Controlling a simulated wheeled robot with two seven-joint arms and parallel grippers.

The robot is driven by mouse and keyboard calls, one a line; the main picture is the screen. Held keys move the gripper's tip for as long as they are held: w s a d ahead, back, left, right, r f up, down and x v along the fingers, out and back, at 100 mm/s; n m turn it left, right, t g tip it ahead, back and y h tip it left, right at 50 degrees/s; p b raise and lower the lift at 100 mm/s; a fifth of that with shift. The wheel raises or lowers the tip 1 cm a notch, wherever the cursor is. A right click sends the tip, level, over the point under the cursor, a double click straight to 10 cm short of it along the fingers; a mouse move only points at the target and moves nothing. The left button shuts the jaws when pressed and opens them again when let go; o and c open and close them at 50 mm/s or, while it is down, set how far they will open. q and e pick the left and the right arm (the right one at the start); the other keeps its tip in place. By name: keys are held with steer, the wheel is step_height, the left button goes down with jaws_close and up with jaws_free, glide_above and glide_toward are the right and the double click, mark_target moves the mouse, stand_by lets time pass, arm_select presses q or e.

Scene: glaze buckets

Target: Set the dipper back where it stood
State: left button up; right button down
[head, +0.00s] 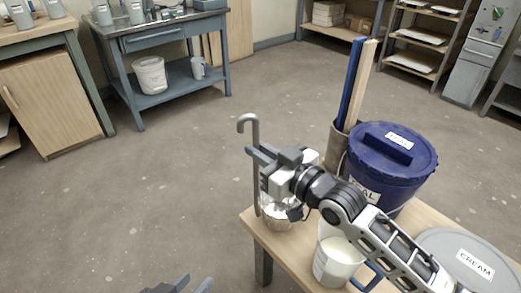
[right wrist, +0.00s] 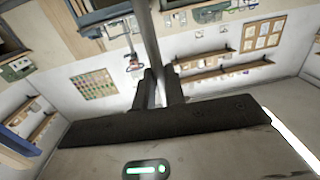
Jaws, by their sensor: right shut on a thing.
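The dipper (head: 256,133) is a grey rod with a hooked top, in the middle of the head view. My right gripper (head: 257,158) is shut on its rod, which stands close to upright. A shiny metal cup (head: 277,215) shows below the gripper at the near left corner of the wooden table (head: 262,234); my gripper partly hides it, and I cannot tell whether it touches the tabletop. In the right wrist view the rod (right wrist: 149,35) runs up from between the fingers (right wrist: 160,88). My left gripper (head: 190,285) is cut off at the bottom edge, its fingertips apart.
A blue lidded bucket (head: 390,165) stands behind my right arm. Beside it a holder (head: 337,150) carries a blue and a pale stick. Open floor lies left of the table.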

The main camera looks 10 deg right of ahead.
steer(key=shift+f, duration=0.25)
steer(key=c, duration=0.6)
jaws_free()
steer(key=shift+f, duration=0.1)
stand_by(0.3)
